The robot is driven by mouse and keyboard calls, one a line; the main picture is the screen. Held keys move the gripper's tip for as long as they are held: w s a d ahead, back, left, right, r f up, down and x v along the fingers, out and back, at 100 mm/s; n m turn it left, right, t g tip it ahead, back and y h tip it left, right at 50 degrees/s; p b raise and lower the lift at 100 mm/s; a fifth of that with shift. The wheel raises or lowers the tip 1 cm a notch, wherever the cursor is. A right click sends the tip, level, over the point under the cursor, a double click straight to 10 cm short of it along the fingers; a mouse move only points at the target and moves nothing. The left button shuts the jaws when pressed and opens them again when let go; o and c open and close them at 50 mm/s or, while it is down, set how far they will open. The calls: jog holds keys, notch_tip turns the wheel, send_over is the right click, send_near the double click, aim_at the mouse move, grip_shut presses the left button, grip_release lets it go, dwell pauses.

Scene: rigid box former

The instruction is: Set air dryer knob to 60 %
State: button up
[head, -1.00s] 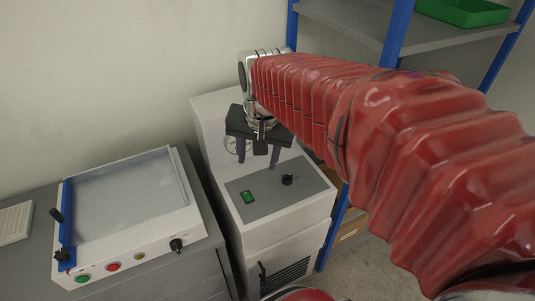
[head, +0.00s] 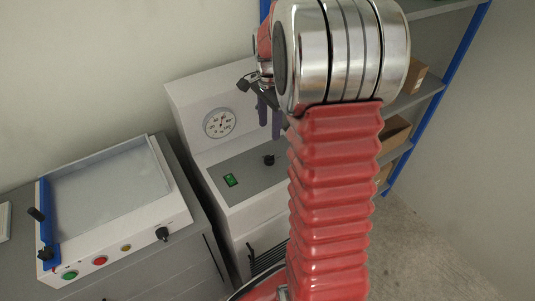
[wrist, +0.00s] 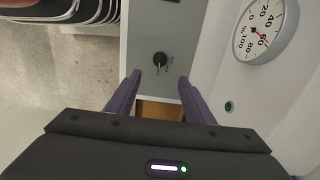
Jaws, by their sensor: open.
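The air dryer (head: 180,95) is a white cabinet with a grey sloping panel. Its black knob (head: 268,160) sits on that panel and also shows in the wrist view (wrist: 160,59). A round white gauge (head: 219,123) is on the upright face; in the wrist view (wrist: 265,30) its red needle appears to lie near 60. My gripper (head: 270,125) is above the panel, partly hidden by my arm. In the wrist view (wrist: 160,80) its purple fingers are open and empty, with the knob beyond the gap between the tips, apart from them.
A green switch (head: 231,180) is on the panel left of the knob. A white unit with a blue-edged tray (head: 100,185) stands left on a grey cabinet. A blue-framed shelf (head: 440,90) with boxes is behind on the right. Floor is clear at right.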

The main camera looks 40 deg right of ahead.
aim_at(269, 156)
jog(key=shift+f, duration=0.15)
notch_tip(269, 156, down, 14)
jog(key=shift+r, duration=0.2)
dwell(0.7)
jog(key=shift+c, duration=0.2)
jog(key=c, duration=0.9)
jog(key=shift+a, duration=0.2)
jog(key=shift+c, duration=0.5)
jog(key=shift+d, duration=0.15)
